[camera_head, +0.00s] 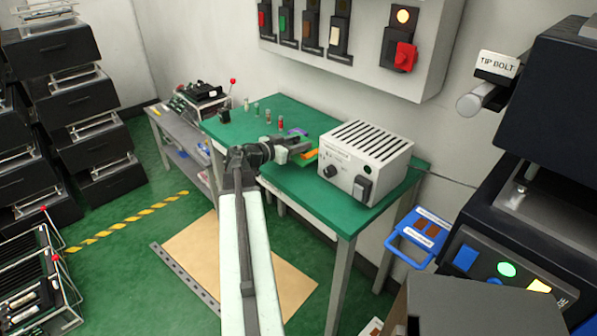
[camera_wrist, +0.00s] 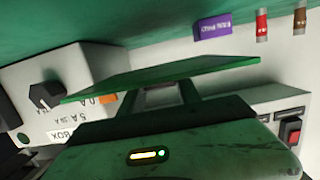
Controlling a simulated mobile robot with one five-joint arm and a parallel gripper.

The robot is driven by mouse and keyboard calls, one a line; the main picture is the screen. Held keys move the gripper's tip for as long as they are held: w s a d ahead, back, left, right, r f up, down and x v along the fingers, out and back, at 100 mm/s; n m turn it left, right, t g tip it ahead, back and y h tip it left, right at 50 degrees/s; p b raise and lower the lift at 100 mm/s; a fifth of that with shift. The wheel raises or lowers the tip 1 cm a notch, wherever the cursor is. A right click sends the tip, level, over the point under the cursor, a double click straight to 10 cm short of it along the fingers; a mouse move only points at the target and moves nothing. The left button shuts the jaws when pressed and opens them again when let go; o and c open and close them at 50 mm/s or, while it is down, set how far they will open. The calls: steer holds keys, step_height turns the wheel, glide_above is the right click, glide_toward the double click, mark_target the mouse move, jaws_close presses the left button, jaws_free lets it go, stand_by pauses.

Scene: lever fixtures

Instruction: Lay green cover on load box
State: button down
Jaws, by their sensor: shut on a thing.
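The load box (camera_head: 372,150) is a white box with a slotted top, standing on the green bench. It also shows at the left of the wrist view (camera_wrist: 85,65), with a black knob and labels. The green cover (camera_wrist: 165,76) is a thin flat plate, tilted in the wrist view. My gripper (camera_wrist: 160,96) is shut on its near edge. In the head view my gripper (camera_head: 300,150) is just left of the load box, and only a sliver of the cover (camera_head: 304,160) shows. The cover is off the slotted top; whether it touches the box's side I cannot tell.
The green bench (camera_head: 285,112) carries a purple tag (camera_head: 298,132) and several small coloured cylinders behind my gripper. A wall panel (camera_head: 350,40) with a red switch hangs above. A blue-handled plate (camera_head: 420,238) and dark machine stand to the right.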

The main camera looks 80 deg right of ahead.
step_height(320, 180, down, 6)
steer(key=b, duration=0.4)
steer(key=shift+r, duration=0.15)
steer(key=c, duration=0.9)
jaws_free()
steer(key=shift+o, duration=0.2)
steer(key=shift+r, duration=0.1)
steer(key=p+v, duration=0.2)
steer(key=v, duration=1)
steer(key=shift+f, duration=0.2)
